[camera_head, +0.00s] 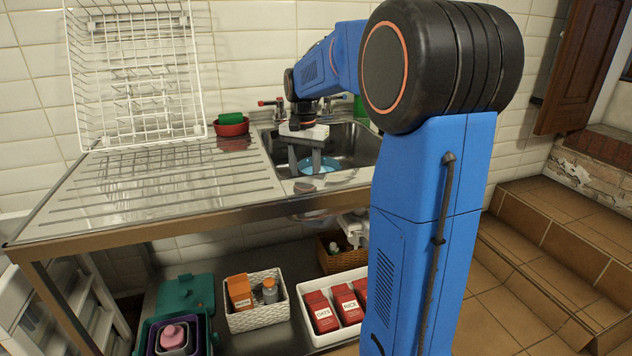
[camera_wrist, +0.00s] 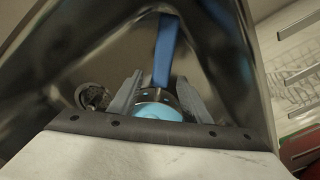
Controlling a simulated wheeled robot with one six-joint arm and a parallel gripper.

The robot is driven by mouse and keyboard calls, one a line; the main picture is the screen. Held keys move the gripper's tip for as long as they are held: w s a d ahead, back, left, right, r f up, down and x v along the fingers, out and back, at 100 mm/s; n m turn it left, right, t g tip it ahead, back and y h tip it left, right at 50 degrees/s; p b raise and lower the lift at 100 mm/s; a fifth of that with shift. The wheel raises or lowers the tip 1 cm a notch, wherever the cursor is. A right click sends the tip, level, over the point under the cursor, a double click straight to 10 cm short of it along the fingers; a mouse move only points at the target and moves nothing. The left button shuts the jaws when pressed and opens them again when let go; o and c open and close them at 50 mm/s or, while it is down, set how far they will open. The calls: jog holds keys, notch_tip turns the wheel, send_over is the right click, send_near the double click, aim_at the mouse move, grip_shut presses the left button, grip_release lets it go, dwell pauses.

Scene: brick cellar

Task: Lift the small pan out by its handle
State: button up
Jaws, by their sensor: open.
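The small pan (camera_wrist: 158,112) lies in the steel sink (camera_head: 352,140). Its light blue inside (camera_head: 328,166) shows partly behind my gripper in the head view. In the wrist view its blue handle (camera_wrist: 163,50) runs away from the pan along the sink. My gripper (camera_head: 304,172) is over the sink, pointing down, its fingers apart. In the wrist view the handle and pan appear between the two fingers of my gripper (camera_wrist: 160,76). I cannot tell whether the fingertips reach down to the handle's height. Nothing is clasped.
The sink walls surround the pan, and a drain (camera_wrist: 92,97) is beside it. Taps stand behind the sink. A red bowl (camera_head: 231,128) with a green sponge and a white dish rack (camera_head: 135,70) stand left. The ribbed drainboard (camera_head: 160,182) is mostly clear. Bins sit on the shelf below.

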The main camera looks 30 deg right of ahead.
jog(key=shift+f, duration=0.1)
grip_shut()
dwell(0.4)
notch_tip(320, 180, up, 10)
dwell(1.1)
jog(key=shift+r, duration=0.2)
dwell(0.4)
notch_tip(320, 180, up, 10)
dwell(2.1)
jog(key=shift+f, duration=0.1)
